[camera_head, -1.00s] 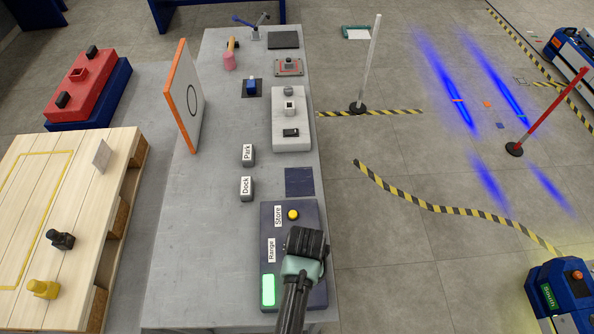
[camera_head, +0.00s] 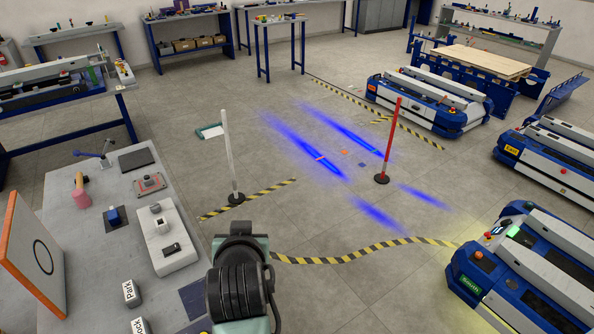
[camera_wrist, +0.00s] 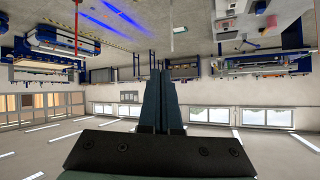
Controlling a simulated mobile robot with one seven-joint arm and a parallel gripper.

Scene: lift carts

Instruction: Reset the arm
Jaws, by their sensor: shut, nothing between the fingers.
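My arm rises at the lower middle of the head view, with its dark rounded wrist end in front of the grey workbench's right edge. My gripper's fingers are not clear in the head view. In the wrist view my gripper (camera_wrist: 160,100) has its two dark fingers pressed together, with nothing between them. The wrist view is upside down and looks out across the room, with floor at the top and ceiling lights at the bottom. The grey workbench (camera_head: 105,215) carries labelled blocks, a plate and small tools.
A white post (camera_head: 228,155) and a red post (camera_head: 391,140) stand on the floor past the bench, near striped tape (camera_head: 340,257). Blue-and-white lift carts (camera_head: 525,270) stand at the right. An orange-edged panel (camera_head: 32,250) stands on the bench. The floor between is open.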

